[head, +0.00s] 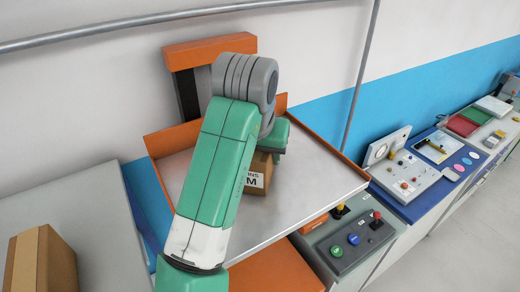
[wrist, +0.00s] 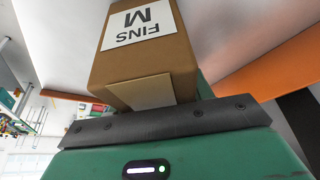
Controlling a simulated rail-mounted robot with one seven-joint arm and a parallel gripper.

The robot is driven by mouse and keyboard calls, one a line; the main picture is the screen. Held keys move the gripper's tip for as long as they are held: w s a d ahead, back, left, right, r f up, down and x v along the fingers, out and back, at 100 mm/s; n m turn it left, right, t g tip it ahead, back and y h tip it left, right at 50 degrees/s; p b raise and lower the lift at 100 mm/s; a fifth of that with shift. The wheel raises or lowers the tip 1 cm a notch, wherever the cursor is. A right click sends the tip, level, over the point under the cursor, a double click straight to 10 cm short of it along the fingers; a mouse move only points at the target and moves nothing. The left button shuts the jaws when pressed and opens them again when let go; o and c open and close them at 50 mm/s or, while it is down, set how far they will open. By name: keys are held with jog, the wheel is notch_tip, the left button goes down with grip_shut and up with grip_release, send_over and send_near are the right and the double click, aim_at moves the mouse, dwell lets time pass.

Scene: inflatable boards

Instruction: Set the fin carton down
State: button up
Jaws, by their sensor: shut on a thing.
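The fin carton (head: 259,174) is a brown box with a white label, partly hidden behind my arm in the head view. In the wrist view the carton (wrist: 145,68) fills the upper middle, and its label reads "FINS M". My gripper (head: 276,138) is shut on the carton, over the metal tray (head: 318,180) with orange walls. In the wrist view my gripper (wrist: 165,118) shows as a dark bar across the carton's near end. I cannot tell whether the carton's underside touches the tray.
An orange-topped post (head: 208,50) rises behind the tray. Another brown carton (head: 42,260) stands on the grey surface at lower left. A control box with buttons (head: 352,242) sits right of the tray, and consoles (head: 404,172) line the wall. The tray's right part is bare.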

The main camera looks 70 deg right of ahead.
jog(key=shift+f, duration=0.2)
jog(key=o, duration=1.1)
jog(key=shift+o, duration=0.2)
jog(key=shift+r, duration=0.15)
jog(key=v, duration=1.2)
jog(key=shift+w+r+b, duration=0.1)
jog(key=shift+b, duration=0.3)
